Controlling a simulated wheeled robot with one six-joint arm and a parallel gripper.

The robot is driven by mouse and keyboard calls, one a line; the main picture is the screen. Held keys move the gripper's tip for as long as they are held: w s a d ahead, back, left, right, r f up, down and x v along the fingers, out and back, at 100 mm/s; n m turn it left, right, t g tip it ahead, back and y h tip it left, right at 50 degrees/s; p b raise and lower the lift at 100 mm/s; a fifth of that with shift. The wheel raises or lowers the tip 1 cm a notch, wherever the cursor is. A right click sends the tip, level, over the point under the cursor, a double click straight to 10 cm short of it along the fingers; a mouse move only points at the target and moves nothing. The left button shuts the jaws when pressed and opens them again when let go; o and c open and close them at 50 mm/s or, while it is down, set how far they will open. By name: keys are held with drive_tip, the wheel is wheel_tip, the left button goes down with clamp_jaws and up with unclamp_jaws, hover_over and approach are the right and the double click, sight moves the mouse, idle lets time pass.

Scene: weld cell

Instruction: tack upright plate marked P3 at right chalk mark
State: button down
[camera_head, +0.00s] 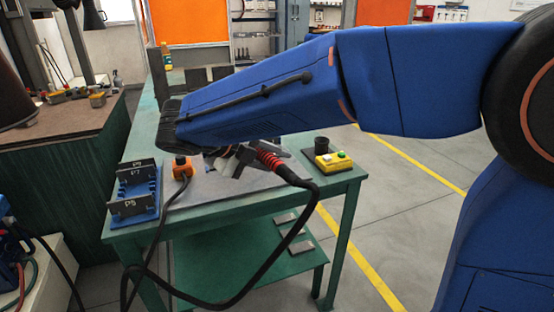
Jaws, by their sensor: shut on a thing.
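My gripper (233,165) is low over the grey steel plate (208,190) on the green table, partly hidden under my blue forearm. It appears shut on a welding torch (268,159) with a red collar and a black cable. A blue rack (152,207) at the table's left front corner holds dark upright plates (128,206) with white marks, too small to read surely. I cannot tell which plate is P3. No chalk mark shows; my arm and gripper hide much of the steel plate, and I cannot see whether an upright plate stands there.
An orange device (182,167) with a cable stands beside the rack. A yellow button box (333,161) and a black cup (322,146) are at the table's right. The torch cable loops past the table's front edge. Small plates (301,247) lie on the lower shelf (230,262).

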sight(268, 154)
drive_tip(key=shift+w+a+f, duration=0.1)
drive_tip(key=shift+w+f, duration=0.5)
drive_tip(key=shift+f, duration=0.05)
drive_tip(key=shift+s+a, duration=0.15)
drive_tip(key=shift+a, duration=0.4)
idle(1.6)
drive_tip(key=shift+r, duration=0.1)
drive_tip(key=s+r, duration=0.1)
drive_tip(key=s+d+r, duration=0.1)
drive_tip(key=s+r, duration=0.1)
drive_tip(key=shift+s+r, duration=0.15)
drive_tip(key=shift+r, duration=0.1)
wheel_tip(268, 154, up, 6)
idle(0.8)
drive_tip(key=shift+a, duration=0.1)
idle(0.6)
